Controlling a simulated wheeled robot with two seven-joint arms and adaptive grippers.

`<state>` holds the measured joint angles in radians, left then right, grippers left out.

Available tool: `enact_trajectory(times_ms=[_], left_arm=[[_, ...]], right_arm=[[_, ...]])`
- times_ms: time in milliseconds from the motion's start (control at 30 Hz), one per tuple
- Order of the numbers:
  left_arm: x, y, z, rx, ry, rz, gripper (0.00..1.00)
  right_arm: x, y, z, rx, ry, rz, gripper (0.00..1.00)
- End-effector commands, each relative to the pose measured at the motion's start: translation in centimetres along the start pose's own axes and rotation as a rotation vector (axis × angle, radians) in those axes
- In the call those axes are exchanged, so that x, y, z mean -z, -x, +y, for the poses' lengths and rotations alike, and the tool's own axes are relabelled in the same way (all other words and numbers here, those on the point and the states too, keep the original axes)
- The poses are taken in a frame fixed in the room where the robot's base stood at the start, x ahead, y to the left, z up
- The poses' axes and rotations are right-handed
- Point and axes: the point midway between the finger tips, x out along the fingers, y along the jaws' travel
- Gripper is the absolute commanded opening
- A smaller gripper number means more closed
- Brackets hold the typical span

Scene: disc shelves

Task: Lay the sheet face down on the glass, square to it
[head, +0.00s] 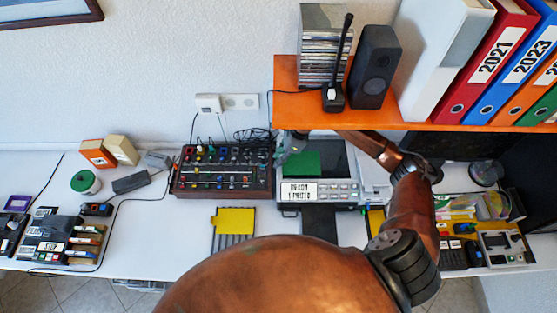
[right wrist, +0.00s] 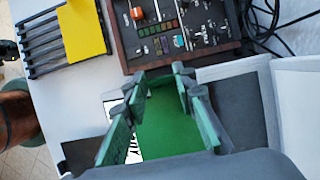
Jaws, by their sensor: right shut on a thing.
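The green sheet (head: 301,164) is over the left part of the dark glass (head: 334,160) of the scanner. In the right wrist view the sheet (right wrist: 172,128) is between the fingers of my right gripper (right wrist: 161,82), which is shut on it. The dark glass (right wrist: 242,108) shows bare to the right of the sheet there. I cannot tell whether the sheet touches the glass or which face is down. In the head view my right gripper (head: 291,143) is small at the scanner's back left. My left gripper is not in view.
A panel marked READY 1 PHOTO (head: 298,192) is at the scanner's front. A knobbed mixer (head: 222,171) stands close on the left. A yellow sheet (head: 235,221) lies on a slatted rack. An orange shelf (head: 420,118) with speaker and binders overhangs behind.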

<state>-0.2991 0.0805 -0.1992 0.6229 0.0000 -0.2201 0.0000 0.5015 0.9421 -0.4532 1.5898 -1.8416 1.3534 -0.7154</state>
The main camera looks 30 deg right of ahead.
Motion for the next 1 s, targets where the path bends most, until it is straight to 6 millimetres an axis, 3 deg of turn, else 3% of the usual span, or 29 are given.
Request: enact_trajectory(times_ms=[167, 433, 767, 800, 1000], left_arm=[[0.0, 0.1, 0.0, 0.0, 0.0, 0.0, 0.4], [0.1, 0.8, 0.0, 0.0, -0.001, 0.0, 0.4], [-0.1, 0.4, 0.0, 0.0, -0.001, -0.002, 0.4], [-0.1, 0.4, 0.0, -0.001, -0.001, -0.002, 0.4], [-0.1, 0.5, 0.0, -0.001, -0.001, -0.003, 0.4]], right_arm=[[0.0, 0.0, -1.2, 0.0, -0.001, -0.001, 0.17], [1.3, -3.1, -1.1, -0.002, -0.001, -0.001, 0.17], [1.6, -3.5, -1.1, 0.0, 0.0, 0.0, 0.17], [1.6, -3.5, -1.1, 0.0, 0.0, 0.0, 0.26], [1.5, -3.4, -1.1, 0.0, 0.0, 0.0, 0.4]])
